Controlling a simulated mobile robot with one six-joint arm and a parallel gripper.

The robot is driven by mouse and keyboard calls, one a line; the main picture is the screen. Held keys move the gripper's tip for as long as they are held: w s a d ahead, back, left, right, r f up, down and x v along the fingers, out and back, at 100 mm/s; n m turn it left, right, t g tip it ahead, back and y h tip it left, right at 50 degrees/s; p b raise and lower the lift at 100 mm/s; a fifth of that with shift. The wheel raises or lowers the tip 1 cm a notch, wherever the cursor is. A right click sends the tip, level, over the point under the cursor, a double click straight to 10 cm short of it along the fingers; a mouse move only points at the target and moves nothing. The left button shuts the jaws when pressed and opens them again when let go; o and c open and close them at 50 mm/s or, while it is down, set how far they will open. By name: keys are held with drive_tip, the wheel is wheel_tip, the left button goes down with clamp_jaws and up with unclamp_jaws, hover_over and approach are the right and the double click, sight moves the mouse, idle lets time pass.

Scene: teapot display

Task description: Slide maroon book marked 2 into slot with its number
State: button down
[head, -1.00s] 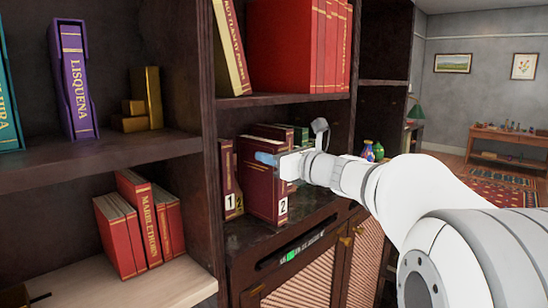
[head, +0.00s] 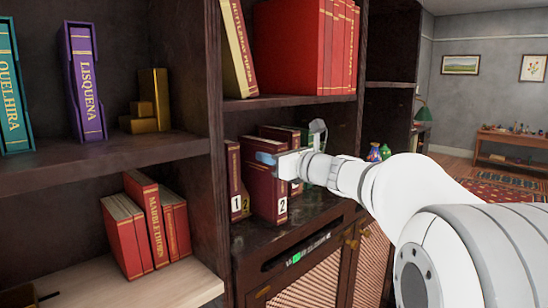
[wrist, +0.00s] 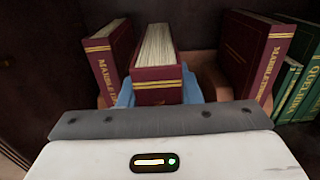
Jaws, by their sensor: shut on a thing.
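The maroon book marked 2 (head: 267,192) stands upright on the middle shelf, its spine toward the room. My gripper (head: 266,158) is shut on its upper spine end; in the wrist view the blue fingers lie on both sides of the book (wrist: 158,76). A second, yellowish 2 label (head: 246,210) shows low behind the book, next to the maroon book marked 1 (head: 234,178). In the wrist view a maroon book (wrist: 108,55) stands left of the held one, and another maroon book (wrist: 255,52) stands to the right with a gap between. The slot itself is mostly hidden.
Green books (wrist: 298,88) stand right of the maroon ones. A dark upright panel (head: 190,60) bounds the compartment at left. Red books (head: 300,45) stand on the shelf above. Small vases (head: 380,152) are farther right. The shelf front below the book is bare.

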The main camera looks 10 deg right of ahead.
sight(250, 151)
drive_tip(key=shift+p+x, duration=0.35)
drive_tip(key=shift+x, duration=4)
drive_tip(key=c, duration=1.1)
unclamp_jaws()
drive_tip(key=shift+o, duration=0.7)
drive_tip(key=shift+f, duration=0.15)
drive_tip(key=shift+s+d, duration=0.1)
drive_tip(key=b+v, duration=0.2)
drive_tip(key=v, duration=0.5)
drive_tip(key=shift+s, duration=0.3)
drive_tip(key=shift+d, duration=0.15)
